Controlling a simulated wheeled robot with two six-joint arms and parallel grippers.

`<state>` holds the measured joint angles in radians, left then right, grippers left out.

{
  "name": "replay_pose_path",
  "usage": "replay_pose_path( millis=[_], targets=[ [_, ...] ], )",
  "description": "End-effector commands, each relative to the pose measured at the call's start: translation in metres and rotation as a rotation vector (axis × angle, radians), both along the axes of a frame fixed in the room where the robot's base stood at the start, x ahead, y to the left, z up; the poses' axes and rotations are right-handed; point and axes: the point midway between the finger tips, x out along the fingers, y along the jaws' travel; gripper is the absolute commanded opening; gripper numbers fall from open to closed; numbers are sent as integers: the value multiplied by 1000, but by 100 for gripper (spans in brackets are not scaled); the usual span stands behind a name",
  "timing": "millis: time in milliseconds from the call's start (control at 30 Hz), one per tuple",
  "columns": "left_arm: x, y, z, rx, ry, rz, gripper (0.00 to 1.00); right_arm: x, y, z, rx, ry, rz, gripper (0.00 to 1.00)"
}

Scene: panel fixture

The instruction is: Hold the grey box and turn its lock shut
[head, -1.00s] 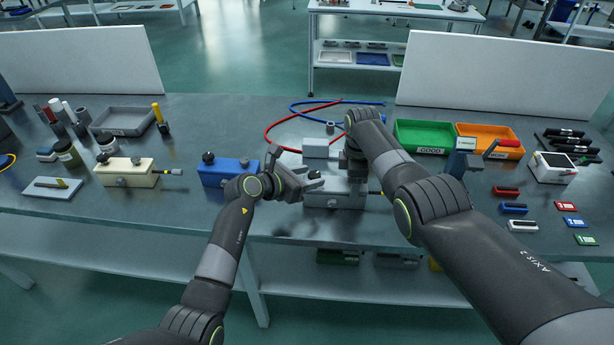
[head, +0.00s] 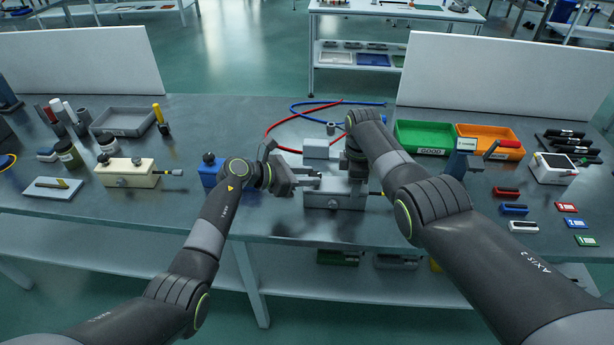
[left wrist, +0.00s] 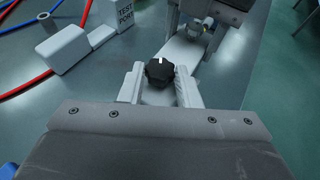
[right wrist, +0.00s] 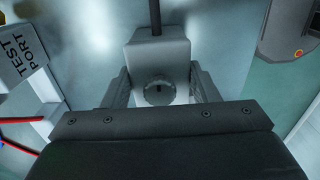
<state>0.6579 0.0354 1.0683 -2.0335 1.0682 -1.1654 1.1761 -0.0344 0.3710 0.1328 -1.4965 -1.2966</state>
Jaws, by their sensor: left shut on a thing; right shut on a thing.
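The grey box (head: 335,202) stands on the table near its front edge, partly hidden by my grippers. My right gripper (right wrist: 160,88) is shut on the grey box, one finger on each side of it. The box face between those fingers carries a round fitting (right wrist: 158,92) with a dark slot. A black lobed knob (left wrist: 158,72) with a white mark sits on top of the box. My left gripper (left wrist: 159,78) is shut on this knob, a finger on either side. In the head view the left gripper (head: 318,180) comes in from the left, low over the box.
A blue box (head: 210,170), partly behind my left arm, and a cream box (head: 128,173) stand to the left. Green (head: 424,151) and orange (head: 515,153) trays stand to the right.

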Motion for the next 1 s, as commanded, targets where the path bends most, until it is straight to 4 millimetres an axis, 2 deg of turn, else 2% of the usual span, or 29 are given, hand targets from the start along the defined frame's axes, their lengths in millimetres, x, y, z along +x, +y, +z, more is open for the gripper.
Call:
replay_pose_path(
  millis=[500,1000],
  targets=[
    [8,4,-3,8,3,-241,7,-1,2,0,2,3,7,17],
    [11,6,-4,9,2,-363,7,-1,3,1,3,4,10,17]
  ],
)
